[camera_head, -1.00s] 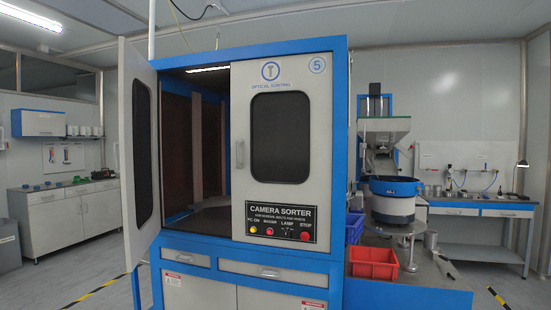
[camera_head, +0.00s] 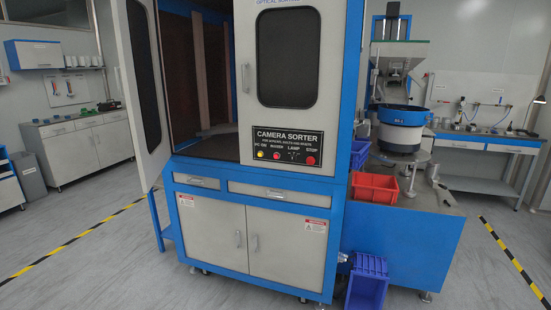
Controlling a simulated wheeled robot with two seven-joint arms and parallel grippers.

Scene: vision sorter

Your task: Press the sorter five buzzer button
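The sorter cabinet (camera_head: 334,215) stands in front of me, blue and light grey. Its black control panel (camera_head: 288,142) reads CAMERA SORTER and sits low on the shut right door. The panel carries a small yellow button (camera_head: 261,154) at left, a red button (camera_head: 277,155) under a label that seems to read BUZZER, a lamp switch, and a larger red STOP button (camera_head: 311,160) at right. The number 5 badge is out of the frame now. Neither of my grippers is in view.
The sorter's left door (camera_head: 143,75) stands open toward me. At right are a red bin (camera_head: 374,187), blue bins (camera_head: 367,288) near the floor, a bowl feeder (camera_head: 401,135) and a workbench (camera_head: 490,150). The grey floor in front is clear, with yellow-black tape lines.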

